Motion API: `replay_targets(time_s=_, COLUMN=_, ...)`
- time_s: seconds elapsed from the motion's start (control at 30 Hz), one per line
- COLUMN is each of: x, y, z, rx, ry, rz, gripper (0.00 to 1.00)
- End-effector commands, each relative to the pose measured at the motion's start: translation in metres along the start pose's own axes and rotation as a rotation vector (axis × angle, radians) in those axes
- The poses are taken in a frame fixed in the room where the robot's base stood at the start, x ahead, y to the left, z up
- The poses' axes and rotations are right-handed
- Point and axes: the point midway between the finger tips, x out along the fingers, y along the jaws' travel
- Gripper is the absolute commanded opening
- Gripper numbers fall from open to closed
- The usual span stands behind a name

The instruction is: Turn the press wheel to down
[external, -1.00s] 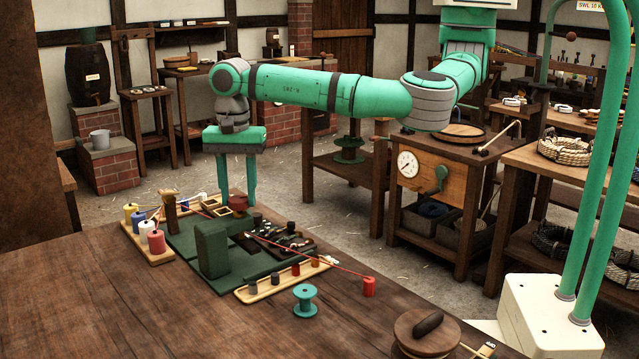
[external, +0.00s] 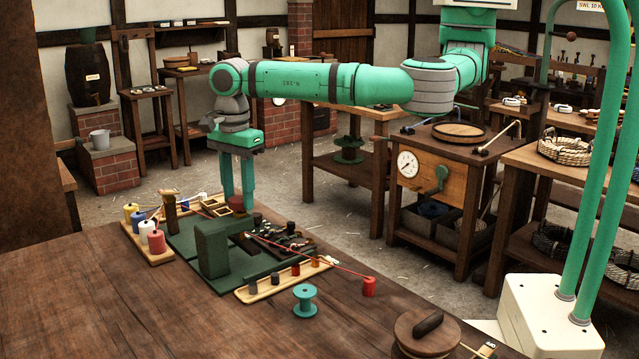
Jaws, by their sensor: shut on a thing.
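On the wooden bench stands a dark green fixture with upright blocks (external: 213,250). A small dark red knob-like wheel (external: 237,203) sits at its back right, which I take to be the press wheel. My gripper (external: 237,203) points straight down with its two teal fingers on either side of this wheel, shut on it. The fingers cover part of the wheel, and its markings and turned position are too small to tell.
A tray of thread spools (external: 152,243) is left of the fixture and a tray of small pots (external: 285,280) in front. A red cord runs right to a red spool (external: 369,287). A teal spool (external: 305,300) and a round lid (external: 427,335) stand on the bench.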

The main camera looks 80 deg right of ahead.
Motion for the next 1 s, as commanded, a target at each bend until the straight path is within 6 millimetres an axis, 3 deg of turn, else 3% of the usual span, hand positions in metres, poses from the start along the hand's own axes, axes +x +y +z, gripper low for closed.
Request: replay_targets(time_s=1.0, x=-0.0006, y=0.0003, z=0.0003, rx=0.965, ry=-0.001, rz=0.001, gripper=0.16)
